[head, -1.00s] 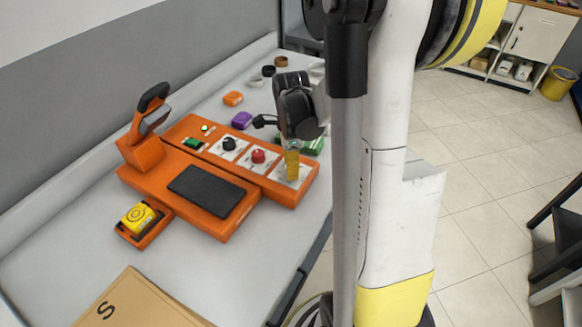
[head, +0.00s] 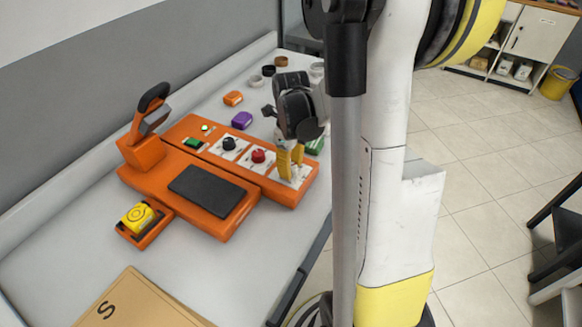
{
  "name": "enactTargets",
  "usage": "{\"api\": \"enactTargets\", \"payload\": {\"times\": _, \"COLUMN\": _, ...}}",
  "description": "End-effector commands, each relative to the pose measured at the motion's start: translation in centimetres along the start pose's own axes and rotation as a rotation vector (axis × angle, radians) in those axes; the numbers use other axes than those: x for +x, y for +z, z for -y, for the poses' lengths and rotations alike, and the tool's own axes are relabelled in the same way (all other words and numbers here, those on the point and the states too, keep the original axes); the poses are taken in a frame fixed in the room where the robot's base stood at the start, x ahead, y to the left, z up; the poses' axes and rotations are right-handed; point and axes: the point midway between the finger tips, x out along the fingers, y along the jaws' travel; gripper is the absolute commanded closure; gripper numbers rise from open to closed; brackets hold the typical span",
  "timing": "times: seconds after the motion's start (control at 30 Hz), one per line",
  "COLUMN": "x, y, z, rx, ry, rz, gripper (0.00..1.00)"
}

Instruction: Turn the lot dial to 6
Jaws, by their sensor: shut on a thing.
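The orange control panel (head: 285,195) lies on the grey table and carries a row of dials on white plates. A black dial (head: 229,143) and a red dial (head: 258,156) show clear of my gripper. My gripper (head: 290,164) points down at the rightmost white plate (head: 294,178), its yellow fingertips closed around the dial there. That dial is mostly hidden by the fingers, so its pointer and number cannot be read. The markings on the plates are too small to read, so which one is labelled lot cannot be told.
An orange stand with a black handle (head: 152,98), a dark pad (head: 206,190) and a yellow tape-like item (head: 138,217) lie left of the dials. A purple block (head: 242,120) and an orange block (head: 233,98) lie behind. A cardboard piece (head: 140,300) is in front.

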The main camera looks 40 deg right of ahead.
Motion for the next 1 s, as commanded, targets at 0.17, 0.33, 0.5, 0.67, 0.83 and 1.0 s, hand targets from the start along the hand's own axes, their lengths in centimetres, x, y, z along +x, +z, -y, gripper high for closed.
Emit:
{"api": "enactTargets", "payload": {"times": 0.17, "x": 0.1, "y": -0.1, "z": -0.1, "rx": 0.012, "ry": 0.001, "rz": -0.001, "gripper": 0.98}}
{"api": "enactTargets", "payload": {"times": 0.33, "x": 0.1, "y": -0.1, "z": 0.0, "rx": 0.012, "ry": 0.001, "rz": -0.001, "gripper": 0.98}}
{"api": "enactTargets", "payload": {"times": 0.5, "x": 0.1, "y": -0.1, "z": 0.0, "rx": 0.012, "ry": 0.001, "rz": -0.001, "gripper": 0.56}}
{"api": "enactTargets", "payload": {"times": 0.67, "x": 0.0, "y": 0.0, "z": 0.0, "rx": 0.011, "ry": 0.001, "rz": -0.001, "gripper": 0.42}}
{"api": "enactTargets", "payload": {"times": 0.83, "x": 0.0, "y": 0.0, "z": 0.0, "rx": 0.011, "ry": 0.0, "rz": 0.0, "gripper": 0.42}}
{"api": "enactTargets", "payload": {"times": 1.0, "x": -1.5, "y": 0.0, "z": 0.0, "rx": 0.011, "ry": 0.0, "rz": 0.0, "gripper": 0.42}}
